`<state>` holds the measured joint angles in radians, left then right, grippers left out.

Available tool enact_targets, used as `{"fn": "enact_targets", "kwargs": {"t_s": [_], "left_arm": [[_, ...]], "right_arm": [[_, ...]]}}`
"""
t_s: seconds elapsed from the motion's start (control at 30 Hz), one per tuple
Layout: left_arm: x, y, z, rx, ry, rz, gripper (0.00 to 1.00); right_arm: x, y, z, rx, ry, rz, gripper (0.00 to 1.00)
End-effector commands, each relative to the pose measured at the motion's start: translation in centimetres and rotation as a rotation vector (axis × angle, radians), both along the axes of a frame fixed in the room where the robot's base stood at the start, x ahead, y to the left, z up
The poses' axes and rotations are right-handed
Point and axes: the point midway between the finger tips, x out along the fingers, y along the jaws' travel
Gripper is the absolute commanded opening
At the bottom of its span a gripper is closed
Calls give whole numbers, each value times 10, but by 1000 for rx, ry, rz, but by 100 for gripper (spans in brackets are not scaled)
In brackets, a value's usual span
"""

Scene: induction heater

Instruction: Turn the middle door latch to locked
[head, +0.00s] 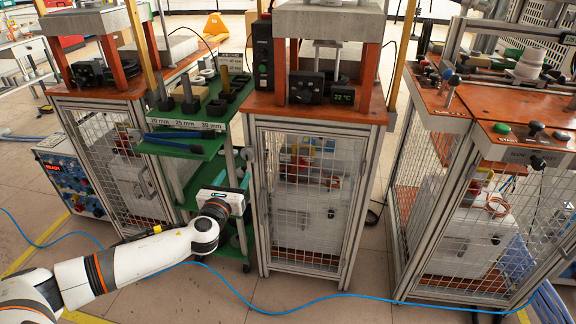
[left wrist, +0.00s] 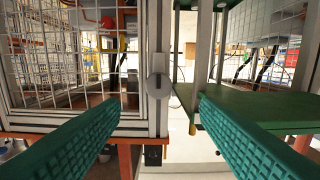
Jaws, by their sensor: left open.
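The middle door latch (head: 249,154) is a small round grey knob on the left post of the middle mesh cabinet (head: 267,205). In the left wrist view the latch (left wrist: 158,86) sits on the grey post, centred between my fingers, with a short dark mark on its face. My left gripper (head: 243,181) is just below and left of the latch in the head view. Its two green ribbed fingers (left wrist: 157,112) are spread wide with nothing between them. They look apart from the latch. My right gripper is not in view.
A green shelf rack (head: 190,148) stands left of the middle cabinet, close to my left gripper; its shelf (left wrist: 250,108) also shows in the wrist view. Mesh cabinets stand on the left (head: 110,155) and right (head: 450,205). A blue cable (head: 330,296) crosses the floor.

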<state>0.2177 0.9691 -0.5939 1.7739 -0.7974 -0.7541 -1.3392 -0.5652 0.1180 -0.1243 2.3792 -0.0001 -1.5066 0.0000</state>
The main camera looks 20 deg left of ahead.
Motion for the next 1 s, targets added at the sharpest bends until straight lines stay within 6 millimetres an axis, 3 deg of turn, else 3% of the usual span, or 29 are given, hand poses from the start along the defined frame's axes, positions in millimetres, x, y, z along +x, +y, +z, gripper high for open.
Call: {"fn": "enact_targets", "kwargs": {"t_s": [0.17, 0.3, 0.7, 1.0], "left_arm": [[12, 2, 5, 25, -11, -4, 56], [36, 7, 5, 22, -12, -2, 56], [105, 24, 4, 19, -9, -3, 56], [117, 26, 5, 19, -8, -5, 56]], "right_arm": [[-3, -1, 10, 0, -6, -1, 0], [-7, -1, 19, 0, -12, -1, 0], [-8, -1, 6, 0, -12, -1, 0], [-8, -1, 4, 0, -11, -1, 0]]}}
